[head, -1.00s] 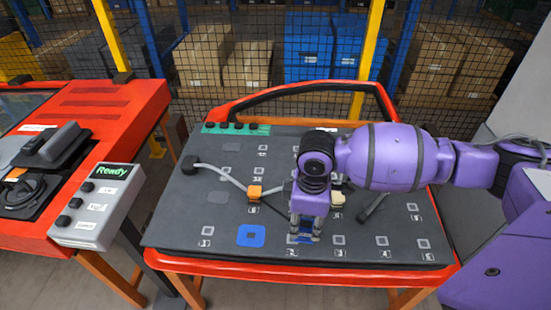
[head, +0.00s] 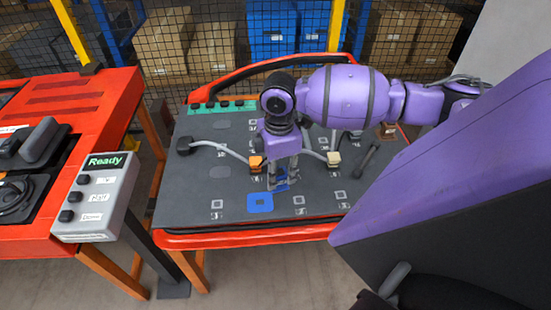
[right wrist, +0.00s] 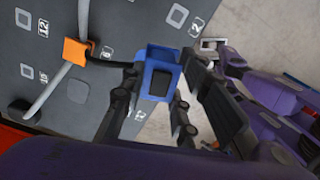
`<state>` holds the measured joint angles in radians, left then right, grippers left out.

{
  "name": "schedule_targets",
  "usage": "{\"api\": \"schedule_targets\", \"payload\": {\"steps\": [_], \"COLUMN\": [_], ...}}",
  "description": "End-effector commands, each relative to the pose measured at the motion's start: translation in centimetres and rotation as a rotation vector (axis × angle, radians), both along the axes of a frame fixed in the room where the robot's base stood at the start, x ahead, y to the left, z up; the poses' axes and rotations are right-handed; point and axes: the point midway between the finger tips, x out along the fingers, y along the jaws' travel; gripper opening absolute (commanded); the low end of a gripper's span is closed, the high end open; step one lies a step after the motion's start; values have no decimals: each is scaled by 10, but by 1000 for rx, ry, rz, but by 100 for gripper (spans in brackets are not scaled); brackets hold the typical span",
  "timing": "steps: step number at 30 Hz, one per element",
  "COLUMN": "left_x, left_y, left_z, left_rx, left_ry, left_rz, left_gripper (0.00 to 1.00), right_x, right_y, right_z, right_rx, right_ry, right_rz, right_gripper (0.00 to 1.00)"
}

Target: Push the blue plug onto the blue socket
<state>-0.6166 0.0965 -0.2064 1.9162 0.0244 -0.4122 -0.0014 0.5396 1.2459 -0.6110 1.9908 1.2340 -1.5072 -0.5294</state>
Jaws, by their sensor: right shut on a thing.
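The blue plug (head: 282,178) is between the fingertips of my right gripper (head: 278,180). In the right wrist view the blue plug (right wrist: 160,75) shows as a blue block with a dark middle, gripped by the fingers. The blue socket (head: 260,203) is a blue square with a grey centre near the front of the dark panel. The plug is behind and to the right of the socket, apart from it in the head view. Its height above the panel is hard to tell. My left gripper is not in view.
An orange connector (head: 256,163) on a grey cable lies just left of my right gripper. A beige connector (head: 333,159) lies to its right. The red-edged panel (head: 205,160) carries several grey sockets. A control box (head: 95,195) reading "Ready" stands left.

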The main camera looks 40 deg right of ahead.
Motion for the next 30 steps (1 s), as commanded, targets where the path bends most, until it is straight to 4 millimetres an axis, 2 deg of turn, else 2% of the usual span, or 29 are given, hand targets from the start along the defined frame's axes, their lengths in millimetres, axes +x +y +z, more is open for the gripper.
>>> {"api": "schedule_targets", "payload": {"steps": [5,10,16,24,30], "left_x": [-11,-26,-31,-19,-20], "left_y": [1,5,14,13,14], "left_z": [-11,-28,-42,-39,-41], "left_rx": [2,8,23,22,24], "left_ry": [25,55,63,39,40], "left_rz": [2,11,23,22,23], "left_gripper": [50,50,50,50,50], "right_x": [6,17,32,31,31], "right_y": [10,29,52,49,49], "right_z": [-4,-8,-10,-42,-57], "right_rx": [1,3,1,0,0], "right_ry": [5,9,9,5,4], "right_rz": [66,164,286,274,273], "right_gripper": [0,0,0,0,0]}}
